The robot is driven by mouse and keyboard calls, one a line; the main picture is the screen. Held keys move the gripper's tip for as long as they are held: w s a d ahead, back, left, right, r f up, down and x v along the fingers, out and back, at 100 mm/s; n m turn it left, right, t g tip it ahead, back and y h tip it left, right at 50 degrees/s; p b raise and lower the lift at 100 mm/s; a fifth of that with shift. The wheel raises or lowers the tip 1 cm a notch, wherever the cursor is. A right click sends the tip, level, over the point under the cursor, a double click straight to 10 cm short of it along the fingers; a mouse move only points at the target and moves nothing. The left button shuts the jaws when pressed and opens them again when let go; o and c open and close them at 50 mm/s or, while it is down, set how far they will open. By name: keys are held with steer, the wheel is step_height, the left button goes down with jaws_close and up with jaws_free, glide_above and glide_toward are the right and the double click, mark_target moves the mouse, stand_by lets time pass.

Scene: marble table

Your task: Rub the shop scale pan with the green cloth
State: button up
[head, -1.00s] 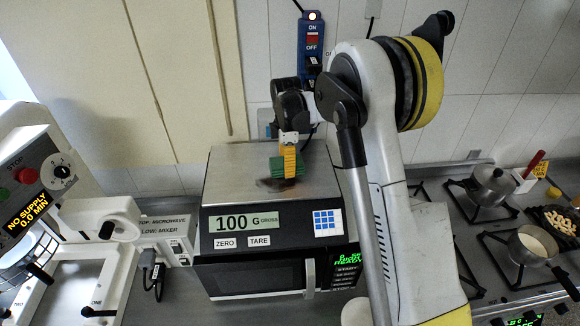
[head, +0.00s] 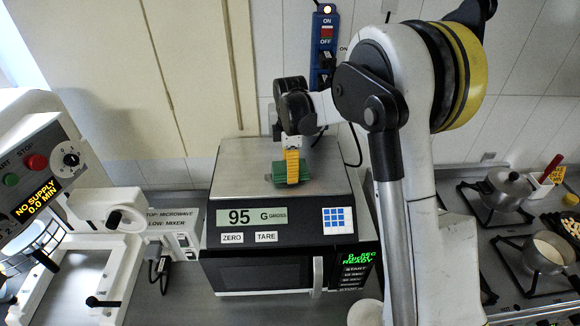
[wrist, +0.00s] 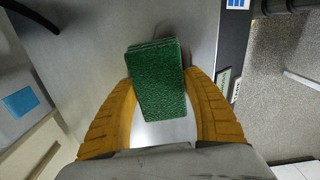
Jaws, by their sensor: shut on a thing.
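The shop scale (head: 335,222) stands on top of a microwave, and its display reads 95 G. Its flat silver pan (head: 238,178) also fills much of the wrist view (wrist: 85,50). My gripper (head: 291,166) points down over the middle of the pan, its yellow fingers shut on the green cloth (head: 278,173). In the wrist view the cloth (wrist: 158,75) is a folded green block between the two fingers. The cloth appears to touch the pan. No dark stain shows on the visible pan now; the area under the cloth is hidden.
The microwave (head: 265,275) is under the scale. A white mixer (head: 75,215) with a control panel stands at left. At right are a stove with a lidded pot (head: 507,187) and a saucepan (head: 545,252). A switch box (head: 326,45) hangs on the tiled wall behind.

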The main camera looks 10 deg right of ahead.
mark_target(280, 190)
steer(key=shift+s+a+f+b, duration=0.1)
steer(key=shift+s+a+b, duration=0.1)
steer(key=shift+s, duration=0.45)
steer(key=shift+s+a+b, duration=0.1)
steer(key=shift+s+b, duration=0.1)
steer(key=shift+s, duration=0.5)
steer(key=shift+s+a+f+b, duration=0.1)
steer(key=shift+s+b, duration=0.1)
steer(key=shift+s, duration=0.45)
steer(key=shift+s+a+r, duration=0.1)
steer(key=shift+s, duration=0.45)
steer(key=shift+s+a+r, duration=0.1)
steer(key=shift+s, duration=0.4)
steer(key=shift+w+a+b, duration=0.2)
steer(key=shift+a+b, duration=0.1)
steer(key=shift+a, duration=0.5)
steer(key=shift+w+a+b, duration=0.15)
steer(key=shift+a+b, duration=0.1)
steer(key=shift+a, duration=0.55)
steer(key=shift+w+d+b, duration=0.25)
steer(key=shift+w+d, duration=0.1)
steer(key=shift+w, duration=1.3)
steer(key=shift+w+d+b, duration=0.2)
steer(key=shift+w+d, duration=0.1)
steer(key=shift+w, duration=1.35)
steer(key=shift+w+d+b, duration=0.25)
steer(key=shift+w+d, duration=0.1)
steer(key=shift+w, duration=1.3)
steer(key=shift+r+p, duration=1.5)
steer(key=shift+r, duration=1.55)
